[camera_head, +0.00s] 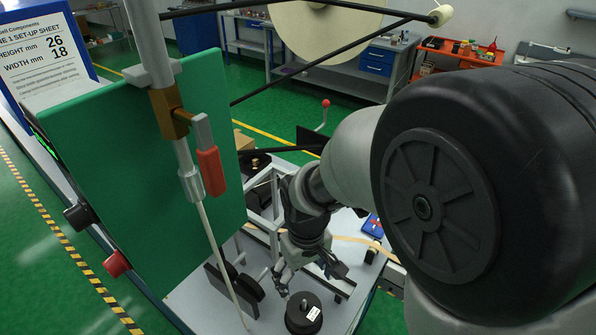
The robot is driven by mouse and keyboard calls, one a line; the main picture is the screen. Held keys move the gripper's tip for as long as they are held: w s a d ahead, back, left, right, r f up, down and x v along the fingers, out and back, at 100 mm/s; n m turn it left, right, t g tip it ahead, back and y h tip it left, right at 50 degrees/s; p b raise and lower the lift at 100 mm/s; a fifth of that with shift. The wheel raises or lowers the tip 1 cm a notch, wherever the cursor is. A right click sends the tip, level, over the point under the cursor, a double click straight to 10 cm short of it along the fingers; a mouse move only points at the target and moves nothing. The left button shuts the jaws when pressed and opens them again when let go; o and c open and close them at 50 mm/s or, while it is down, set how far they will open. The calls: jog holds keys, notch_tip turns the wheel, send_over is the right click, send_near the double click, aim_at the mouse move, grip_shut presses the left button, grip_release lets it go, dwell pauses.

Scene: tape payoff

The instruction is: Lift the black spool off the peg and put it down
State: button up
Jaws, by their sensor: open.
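The black spool (301,317) sits low in the middle of the view, at the near end of the light grey machine table (205,300). A pale peg tip shows at its top, and a small white label lies on its upper face. My gripper (308,278) is above and a little behind the spool in the picture. Its fingers are spread, with nothing seen between them. A gap shows between the fingers and the spool. The lower part of the peg is hidden by the spool.
A large green panel (140,170) stands left of my arm. A pale slanted rod (222,255) and dark rollers (248,286) are left of the spool. Tan tape (350,240) runs behind my gripper. A large cream reel (325,30) is above.

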aim_at(303, 311)
notch_tip(303, 311, down, 18)
jog(key=b, duration=0.5)
jog(key=shift+c, duration=0.4)
jog(key=c, duration=1)
jog(key=shift+w, duration=0.1)
